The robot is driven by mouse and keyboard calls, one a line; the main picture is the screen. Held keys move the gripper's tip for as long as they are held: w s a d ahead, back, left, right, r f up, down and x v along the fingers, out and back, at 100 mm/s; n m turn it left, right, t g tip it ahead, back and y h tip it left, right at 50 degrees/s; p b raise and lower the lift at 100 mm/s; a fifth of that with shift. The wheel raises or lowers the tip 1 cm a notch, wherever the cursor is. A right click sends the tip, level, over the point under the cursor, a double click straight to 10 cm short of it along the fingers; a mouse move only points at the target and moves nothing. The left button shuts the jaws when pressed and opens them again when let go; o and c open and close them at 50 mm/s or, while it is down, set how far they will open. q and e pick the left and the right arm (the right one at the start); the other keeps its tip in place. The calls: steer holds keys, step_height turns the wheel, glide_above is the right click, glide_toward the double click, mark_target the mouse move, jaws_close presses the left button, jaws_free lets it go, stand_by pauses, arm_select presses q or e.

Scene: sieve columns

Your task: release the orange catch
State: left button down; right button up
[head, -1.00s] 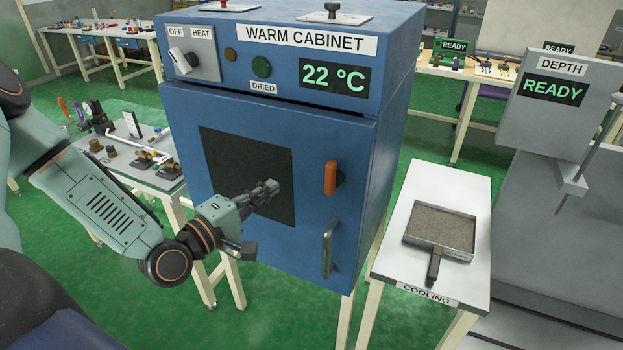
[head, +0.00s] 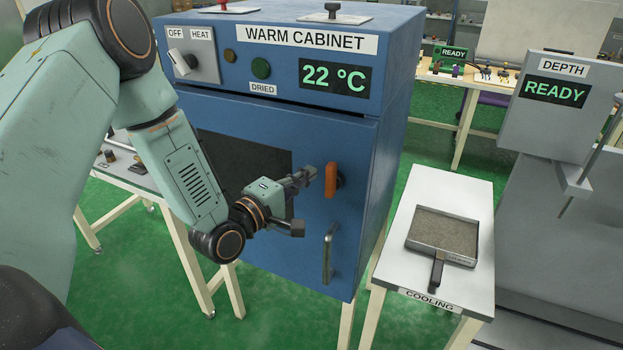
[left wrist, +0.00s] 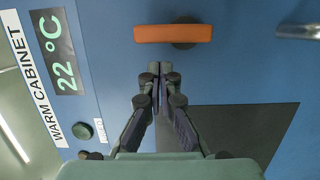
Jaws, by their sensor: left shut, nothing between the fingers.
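The orange catch (head: 332,179) is an upright bar on the blue door (head: 345,150) of the warm cabinet, right of the dark window. In the left wrist view the catch (left wrist: 172,33) lies across the top of the picture on a dark round pivot. My left gripper (head: 308,174) is shut and empty. Its tips are just left of the catch in the head view. In the left wrist view the closed fingertips (left wrist: 160,68) are a little below the catch, with a gap in the picture. Whether they touch the door is unclear. My right gripper is not in view.
A metal door handle (head: 329,255) stands out below the catch. A white table (head: 420,200) marked COOLING, right of the cabinet, holds a filled tray (head: 442,238) with its handle forward. A grey depth machine (head: 555,95) stands at the far right.

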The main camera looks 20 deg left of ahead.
arm_select(q)
steer(key=shift+d, duration=0.85)
